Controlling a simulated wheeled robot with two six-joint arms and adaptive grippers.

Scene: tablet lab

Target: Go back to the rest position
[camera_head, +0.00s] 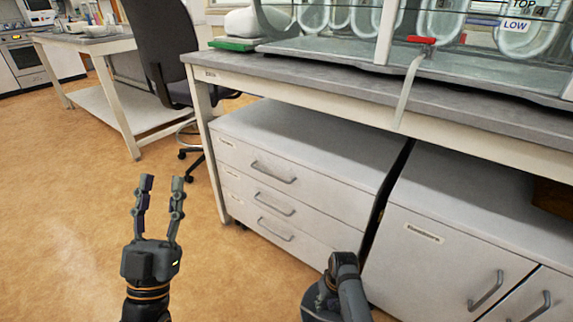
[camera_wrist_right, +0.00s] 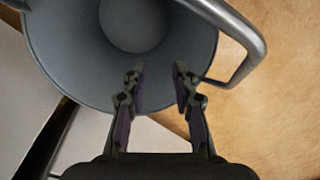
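My left gripper (camera_head: 161,183) stands upright above the floor in the lower left of the head view. Its two fingers are spread apart, with nothing between them. My right gripper (camera_wrist_right: 159,68) shows in the right wrist view, with its fingertips apart and a gap between them. Behind the fingers is a grey round hollow shape (camera_wrist_right: 55,45) with a bent metal bar (camera_wrist_right: 243,40) at its right. I cannot tell what this shape is, or whether the fingers touch it. In the head view only dark links of my right arm show at the bottom; the right fingers are hidden.
A long bench (camera_head: 290,73) carries a glass-fronted case (camera_head: 330,47). Under it stand a drawer unit (camera_head: 345,160) and a cupboard (camera_head: 430,255). A dark chair (camera_head: 165,45) and a white table (camera_head: 75,40) are further back. The floor (camera_head: 60,220) around my left gripper is clear.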

